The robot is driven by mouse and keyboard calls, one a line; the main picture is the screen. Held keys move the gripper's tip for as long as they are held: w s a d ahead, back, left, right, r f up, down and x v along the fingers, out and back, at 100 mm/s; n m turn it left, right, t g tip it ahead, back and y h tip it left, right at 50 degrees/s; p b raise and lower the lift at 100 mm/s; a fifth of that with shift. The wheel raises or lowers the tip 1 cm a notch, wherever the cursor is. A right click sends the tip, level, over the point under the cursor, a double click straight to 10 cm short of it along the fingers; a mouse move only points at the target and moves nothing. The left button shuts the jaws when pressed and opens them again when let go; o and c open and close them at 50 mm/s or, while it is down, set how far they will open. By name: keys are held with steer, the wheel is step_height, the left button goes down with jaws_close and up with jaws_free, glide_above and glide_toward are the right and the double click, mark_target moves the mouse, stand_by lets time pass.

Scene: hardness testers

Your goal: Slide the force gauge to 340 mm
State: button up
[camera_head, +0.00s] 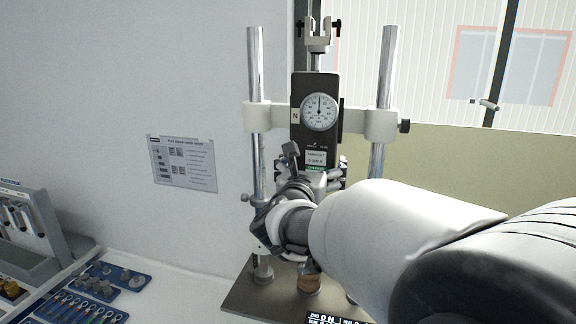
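The force gauge (315,140) is a black box with a round white dial and a green-and-white label. It sits on a white crossbar (257,117) between two upright chrome columns (387,65) of a test stand. My gripper (292,170) is in front of the gauge's lower part, near the left column. The wrist and forearm hide most of it, so the gap between its fingers does not show. I cannot tell whether it touches the gauge or the stand. No height scale can be read.
The stand's metal base plate (240,300) rests on a white bench. A small display (335,319) is at the bottom edge. Blue trays of small tools (95,297) and a grey rack (35,225) are at left. A notice (183,163) hangs on the wall. Bare bench lies left of the stand.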

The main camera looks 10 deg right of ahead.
steer(key=c, duration=1.1)
steer(key=shift+f+b, duration=0.1)
steer(key=shift+b, duration=0.3)
steer(key=shift+f+b, duration=0.15)
steer(key=shift+b, duration=0.95)
steer(key=o, duration=1.4)
steer(key=shift+o, duration=0.2)
steer(key=shift+r, duration=0.2)
